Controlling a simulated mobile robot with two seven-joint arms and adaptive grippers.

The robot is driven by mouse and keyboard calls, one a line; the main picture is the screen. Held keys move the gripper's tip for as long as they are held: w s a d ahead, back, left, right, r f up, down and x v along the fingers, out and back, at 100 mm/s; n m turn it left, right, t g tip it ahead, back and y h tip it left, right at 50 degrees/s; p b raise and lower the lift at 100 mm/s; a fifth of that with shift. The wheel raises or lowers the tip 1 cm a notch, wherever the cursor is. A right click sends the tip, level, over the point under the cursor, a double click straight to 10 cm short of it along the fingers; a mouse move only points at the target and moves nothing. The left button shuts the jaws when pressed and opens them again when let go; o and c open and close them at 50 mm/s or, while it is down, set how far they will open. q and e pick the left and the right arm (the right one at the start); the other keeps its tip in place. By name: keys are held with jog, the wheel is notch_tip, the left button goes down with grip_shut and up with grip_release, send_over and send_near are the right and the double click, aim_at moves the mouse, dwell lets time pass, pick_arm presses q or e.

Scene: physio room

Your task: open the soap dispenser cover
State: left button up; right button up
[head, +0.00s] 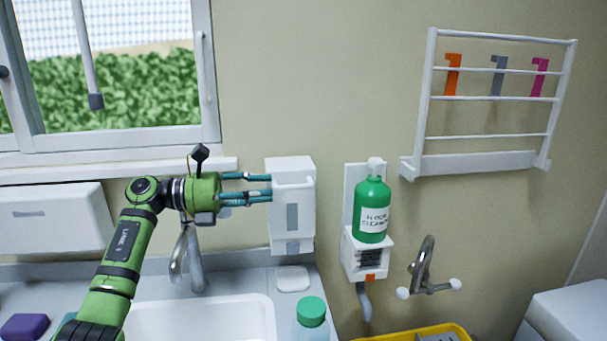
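The white soap dispenser (306,228) is a boxy unit on the wall, right of the window. Its front cover has a grey vertical strip and looks closed. My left gripper (270,184) reaches in from the left with teal fingers pointing right. The fingertips are at the dispenser's upper left edge and overlap it slightly in the head view. A gap shows between the fingers and I see nothing held in them. Whether they touch the cover I cannot tell. My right gripper is not in view.
A green pump bottle (371,210) sits in a white wall holder to the right. Below are a sink (205,318), its tap (190,258), a white soap dish (292,279) and a green-capped bottle (311,312). A white wall rack (480,162) hangs at upper right.

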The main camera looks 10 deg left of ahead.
aim_at(280, 188)
pick_arm(q)
jog(key=d, duration=0.1)
jog(key=d+r+p, duration=0.1)
jog(key=shift+w+d, duration=0.15)
jog(key=shift+d, duration=0.2)
jog(key=p+x, duration=0.2)
jog(key=x, duration=0.1)
jog(key=shift+w+d+f, duration=0.1)
jog(key=shift+w+d, duration=0.05)
jog(key=shift+d, duration=0.05)
jog(key=shift+w+d, duration=0.15)
jog(key=shift+d, duration=0.1)
jog(key=shift+w+d+f, duration=0.1)
jog(key=shift+f, duration=0.05)
grip_shut()
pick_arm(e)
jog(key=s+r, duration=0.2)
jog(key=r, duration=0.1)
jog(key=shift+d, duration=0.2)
